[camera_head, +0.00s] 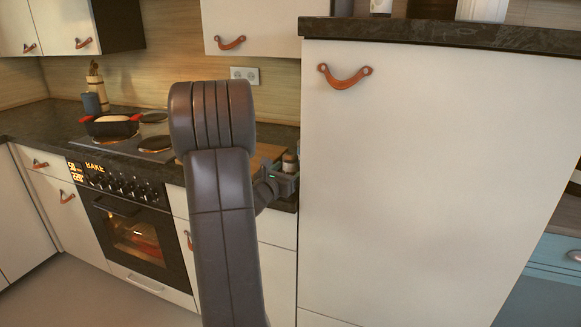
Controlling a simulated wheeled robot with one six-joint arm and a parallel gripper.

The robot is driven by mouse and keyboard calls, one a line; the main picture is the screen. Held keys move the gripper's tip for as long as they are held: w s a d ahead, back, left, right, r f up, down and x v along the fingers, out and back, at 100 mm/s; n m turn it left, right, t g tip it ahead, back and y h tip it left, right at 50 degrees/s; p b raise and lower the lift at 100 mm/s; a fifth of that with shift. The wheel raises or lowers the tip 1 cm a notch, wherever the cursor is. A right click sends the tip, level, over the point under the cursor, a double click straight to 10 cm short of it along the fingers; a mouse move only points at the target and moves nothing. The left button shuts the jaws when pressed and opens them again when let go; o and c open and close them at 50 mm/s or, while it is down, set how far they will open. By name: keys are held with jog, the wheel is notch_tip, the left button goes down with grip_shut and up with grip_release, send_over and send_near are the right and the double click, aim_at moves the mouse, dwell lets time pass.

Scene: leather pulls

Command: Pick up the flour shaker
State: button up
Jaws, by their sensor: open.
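A small jar-like object with a brown top (290,161), which looks like the flour shaker, shows at the right end of the counter, close against the tall white cabinet. It appears upright, and its lower part is hidden. My gripper (284,181) is at this object, in front of its lower part. The gripper is open. My arm hides part of the counter and of the gripper, so I cannot tell whether the fingers are around the object or touching it.
A tall white cabinet (420,180) stands just right of the gripper. A wooden board (268,153) lies on the counter behind my arm. At left are a stove (135,215), a red-handled pot (111,125) and a utensil holder (97,92). Wall cupboards hang above.

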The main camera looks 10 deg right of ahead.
jog(key=shift+w+d, duration=0.45)
jog(key=shift+w, duration=0.05)
jog(key=c, duration=1.1)
jog(key=shift+a+r, duration=0.1)
jog(key=shift+r, duration=0.1)
